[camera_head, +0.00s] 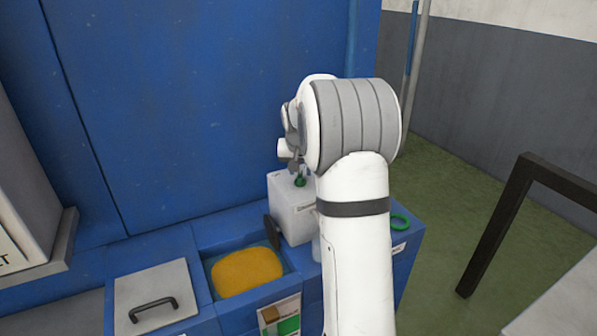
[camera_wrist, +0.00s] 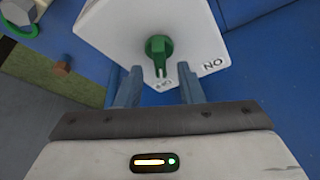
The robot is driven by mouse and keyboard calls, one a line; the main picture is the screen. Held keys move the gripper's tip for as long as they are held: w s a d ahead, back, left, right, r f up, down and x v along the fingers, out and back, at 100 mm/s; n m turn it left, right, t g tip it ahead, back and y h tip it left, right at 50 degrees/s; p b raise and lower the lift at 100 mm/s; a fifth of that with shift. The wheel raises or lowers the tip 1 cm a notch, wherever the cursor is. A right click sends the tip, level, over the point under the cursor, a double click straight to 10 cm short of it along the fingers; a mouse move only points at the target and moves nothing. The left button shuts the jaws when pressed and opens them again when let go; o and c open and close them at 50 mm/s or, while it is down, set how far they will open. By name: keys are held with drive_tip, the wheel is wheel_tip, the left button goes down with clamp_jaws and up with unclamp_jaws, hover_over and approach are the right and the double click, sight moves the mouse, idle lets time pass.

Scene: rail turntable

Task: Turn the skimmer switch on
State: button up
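The skimmer switch is a green rotary knob (camera_wrist: 158,48) on a white box (camera_wrist: 105,25), seen close in the wrist view. Its pointer faces down in the picture, towards an upside-down label that seems to read OFF. An upside-down ON label sits to its right. In the head view the knob (camera_head: 300,181) shows small on top of the white box (camera_head: 292,212). My gripper (camera_wrist: 159,72) is open, its two blue fingers apart on either side of the knob's pointer end in the picture. I cannot tell whether they touch it. In the head view my arm hides part of the gripper.
A basin rim (camera_head: 205,255) surrounds orange material beside the box. A grey lid (camera_head: 180,277) with a black handle lies at left. A green ring (camera_head: 400,221) sits at right. A blue wall (camera_head: 200,100) rises behind. A dark frame (camera_head: 495,225) stands at right over green floor.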

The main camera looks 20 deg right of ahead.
drive_tip(key=shift+x, duration=1)
drive_tip(key=shift+r, duration=0.1)
drive_tip(key=shift+c, duration=0.2)
clamp_jaws()
drive_tip(key=shift+a, duration=0.1)
